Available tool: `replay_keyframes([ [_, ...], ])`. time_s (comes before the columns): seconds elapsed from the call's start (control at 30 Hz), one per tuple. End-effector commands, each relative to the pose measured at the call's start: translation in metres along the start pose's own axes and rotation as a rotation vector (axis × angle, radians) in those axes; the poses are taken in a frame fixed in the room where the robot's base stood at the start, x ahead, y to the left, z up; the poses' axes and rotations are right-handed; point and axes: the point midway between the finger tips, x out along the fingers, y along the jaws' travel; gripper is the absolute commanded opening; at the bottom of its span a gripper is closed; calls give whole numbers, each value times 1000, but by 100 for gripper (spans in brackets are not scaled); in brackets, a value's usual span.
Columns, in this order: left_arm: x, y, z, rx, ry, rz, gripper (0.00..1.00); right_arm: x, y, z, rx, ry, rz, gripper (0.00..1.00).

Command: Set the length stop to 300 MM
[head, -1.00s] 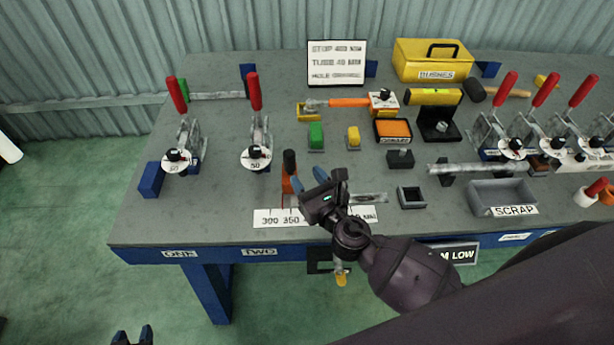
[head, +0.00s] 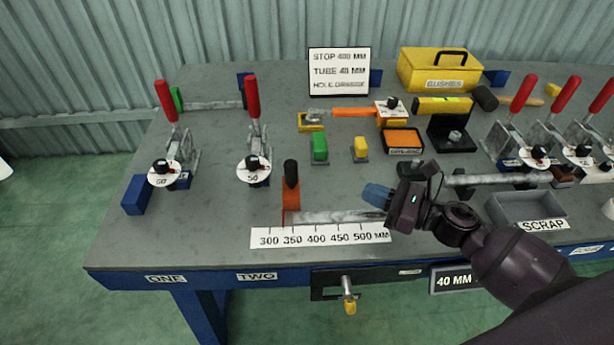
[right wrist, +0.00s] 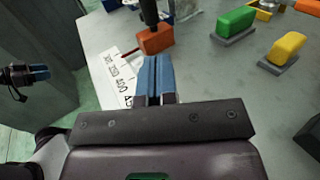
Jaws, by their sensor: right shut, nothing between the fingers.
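The length stop is an orange block (head: 291,215) with an upright black handle (head: 291,174). It sits near the left end of a metal rail (head: 335,216), behind the white scale (head: 320,237) marked 300 to 500 MM. From this angle it stands about over the 350 mark. My right gripper (head: 376,196) is shut and empty, right of the stop and apart from it, near the rail's right end. In the right wrist view its blue fingers (right wrist: 154,78) point toward the orange block (right wrist: 155,40). What looks like my left gripper (right wrist: 38,73) shows at that view's left edge, its opening unclear.
A sign (head: 339,72) gives a stop length that looks like 400 MM. Green (head: 320,147) and yellow (head: 361,148) blocks stand behind the rail. Red-handled clamps (head: 253,140) stand at left and right. A grey scrap tray (head: 515,207) is at right. Bench between stop and left clamps is clear.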

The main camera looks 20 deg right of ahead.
Motion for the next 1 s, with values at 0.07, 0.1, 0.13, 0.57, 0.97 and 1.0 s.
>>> replay_keyframes([
  [0.07,-1,0,-2,1,2,0,43,0,7,1,4,-8,39,0],
  [0.1,-1,0,-2,1,2,0,43,0,9,2,4,-10,52,0],
  [0.13,-1,0,-2,1,1,0,43,1,10,2,3,-11,58,0],
  [0.57,-4,-2,5,-1,-15,-3,43,54,14,4,-2,-13,64,0],
  [0.97,-7,-2,-1,-4,-6,-5,43,118,18,4,-1,-12,62,0],
  [1.0,-7,-2,-1,-4,-6,-5,43,122,18,3,-1,-11,61,0],
])
